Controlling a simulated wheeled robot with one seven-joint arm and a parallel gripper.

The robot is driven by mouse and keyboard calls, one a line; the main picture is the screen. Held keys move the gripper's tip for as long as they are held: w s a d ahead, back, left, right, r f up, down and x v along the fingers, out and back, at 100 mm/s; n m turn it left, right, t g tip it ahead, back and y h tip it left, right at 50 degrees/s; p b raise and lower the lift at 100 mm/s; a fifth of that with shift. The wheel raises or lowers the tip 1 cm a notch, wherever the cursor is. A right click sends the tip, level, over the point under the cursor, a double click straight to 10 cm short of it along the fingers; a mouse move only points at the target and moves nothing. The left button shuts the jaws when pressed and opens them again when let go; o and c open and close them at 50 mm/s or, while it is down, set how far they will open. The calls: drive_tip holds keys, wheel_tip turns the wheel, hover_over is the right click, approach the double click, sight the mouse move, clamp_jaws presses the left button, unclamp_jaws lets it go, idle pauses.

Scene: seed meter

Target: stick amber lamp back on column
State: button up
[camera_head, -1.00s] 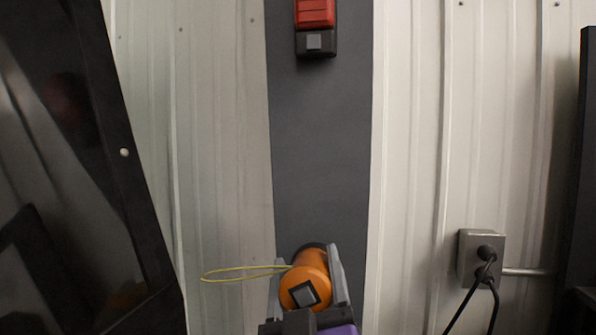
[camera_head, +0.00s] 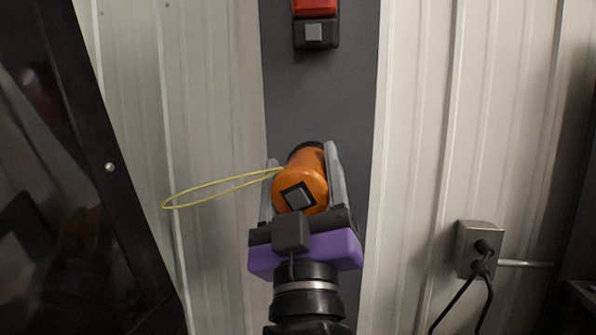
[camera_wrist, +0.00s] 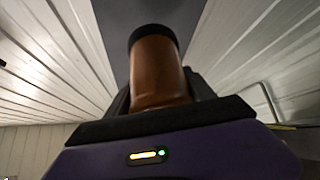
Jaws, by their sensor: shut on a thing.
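The amber lamp (camera_head: 312,178) is an orange cylinder with a black far end and a grey square on a dark patch at its near end. A yellow cord loop (camera_head: 205,190) hangs off it to the left. My gripper (camera_head: 303,170) is shut on the lamp, one grey finger on each side. The dark grey column (camera_head: 318,100) stands behind the lamp; I cannot tell whether they touch. In the wrist view the lamp (camera_wrist: 158,75) shows brown-orange with its black end toward the column (camera_wrist: 133,14).
A red block (camera_head: 314,6) with a black block (camera_head: 316,33) below it is mounted higher on the column. A grey socket box (camera_head: 478,248) with black cables is on the ribbed wall at right. A dark panel (camera_head: 75,200) stands at left.

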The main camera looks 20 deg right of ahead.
sight(300, 208)
drive_tip(key=shift+w+d+r+p, duration=0.1)
drive_tip(key=shift+w+d+p, duration=0.05)
drive_tip(key=shift+w+d, duration=0.4)
drive_tip(key=shift+w+d+r+p, duration=0.2)
drive_tip(key=shift+w+d, duration=0.1)
drive_tip(key=shift+w, duration=0.5)
drive_tip(key=shift+w+d+r+p, duration=0.1)
drive_tip(key=shift+w+d+p, duration=0.05)
drive_tip(key=shift+w+d, duration=0.4)
drive_tip(key=shift+w+d, duration=0.1)
drive_tip(key=shift+w, duration=0.25)
drive_tip(key=o, duration=1.5)
drive_tip(key=shift+o, duration=0.2)
drive_tip(key=shift+f, duration=0.1)
drive_tip(key=b+v, duration=0.3)
drive_tip(key=v, duration=0.4)
drive_tip(key=shift+s+f+b, duration=0.15)
drive_tip(key=shift+f+b, duration=0.05)
drive_tip(key=shift+b, duration=0.1)
drive_tip(key=shift+s+a+f+b, duration=0.15)
drive_tip(key=shift+s+a+b, duration=0.25)
drive_tip(key=shift+s+a, duration=0.45)
drive_tip(key=shift+s+a+f+b, duration=0.15)
drive_tip(key=shift+s+a+b, duration=0.3)
drive_tip(key=shift+s, duration=0.7)
drive_tip(key=shift+s+a+f+b, duration=0.15)
drive_tip(key=shift+s+a+b, duration=0.2)
drive_tip(key=shift+s+a, duration=0.55)
drive_tip(key=shift+s+d, duration=0.1)
drive_tip(key=shift+d, duration=0.05)
